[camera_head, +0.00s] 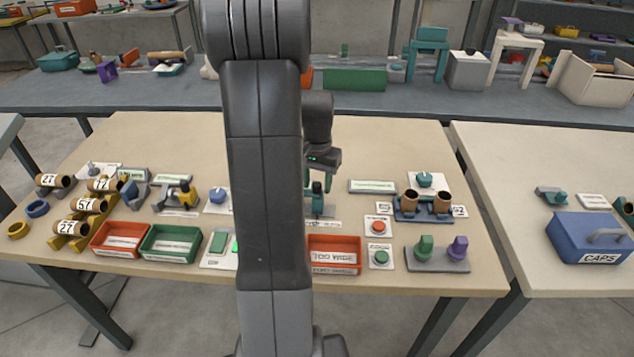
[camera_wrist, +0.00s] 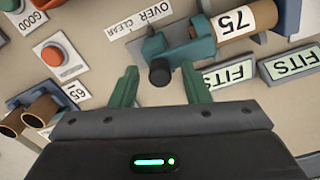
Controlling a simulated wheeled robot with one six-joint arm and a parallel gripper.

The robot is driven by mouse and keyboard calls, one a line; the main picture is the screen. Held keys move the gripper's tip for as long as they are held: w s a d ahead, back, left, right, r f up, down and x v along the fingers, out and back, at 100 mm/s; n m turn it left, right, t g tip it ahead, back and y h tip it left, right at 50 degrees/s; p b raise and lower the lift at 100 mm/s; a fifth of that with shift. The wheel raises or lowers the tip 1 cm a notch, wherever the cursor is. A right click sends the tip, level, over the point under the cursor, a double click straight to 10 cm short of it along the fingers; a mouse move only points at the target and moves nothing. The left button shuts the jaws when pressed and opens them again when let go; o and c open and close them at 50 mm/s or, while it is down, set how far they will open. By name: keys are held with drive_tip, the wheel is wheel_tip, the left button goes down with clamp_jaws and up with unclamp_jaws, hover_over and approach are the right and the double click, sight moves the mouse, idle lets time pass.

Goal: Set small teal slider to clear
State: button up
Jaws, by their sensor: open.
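The small teal slider (camera_wrist: 158,48) is in the wrist view, with a black round knob (camera_wrist: 160,73) on its near side. It sits beside a brown tube (camera_wrist: 245,18) labelled 75 and a white label strip (camera_wrist: 139,20) reading OVER and CLEAR, upside down. My gripper (camera_wrist: 161,80) is open, with one green finger on each side of the knob. I see gaps between fingers and knob; their relative height cannot be told. In the head view my gripper (camera_head: 318,184) hangs over the table's middle, where teal parts overlap and my arm hides much.
In the head view, an orange tray (camera_head: 333,241), a red button (camera_head: 378,227) and a blue holder with two brown tubes (camera_head: 424,217) crowd the table's right half.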

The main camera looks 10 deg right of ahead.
drive_tip(key=shift+f, duration=0.2)
clamp_jaws()
drive_tip(key=shift+s+d, duration=0.25)
drive_tip(key=shift+d, duration=0.55)
drive_tip(key=shift+s+d, duration=0.2)
drive_tip(key=shift+d, duration=0.6)
drive_tip(key=shift+c, duration=2.2)
unclamp_jaws()
drive_tip(key=o, duration=0.4)
drive_tip(key=shift+d, duration=0.15)
drive_tip(key=shift+o, duration=0.2)
drive_tip(key=shift+r, duration=0.1)
